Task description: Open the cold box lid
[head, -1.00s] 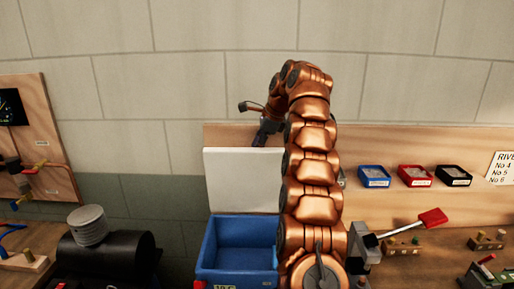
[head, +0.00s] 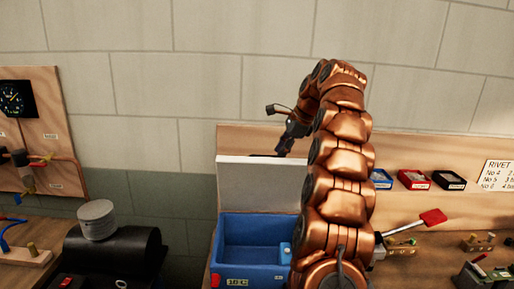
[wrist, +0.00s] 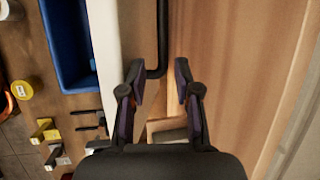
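The cold box (head: 235,278) is a blue open-topped box on the bench. Its white lid (head: 258,188) stands raised, close to upright, at the back of the box. My gripper (head: 284,146) is at the lid's top edge, on its far side. In the wrist view the gripper (wrist: 159,82) is open, with the black handle bar (wrist: 162,38) reaching between its fingers. I cannot tell whether a finger touches it. The white lid edge (wrist: 104,35) and the blue box (wrist: 62,45) show to the left.
A wooden backboard (head: 440,150) runs close behind the lid. Small blue, red and black trays (head: 412,180) are on it to the right. A black cylinder (head: 110,250) with a grey ribbed cap stands left of the box. A red-handled tool (head: 432,217) is to the right.

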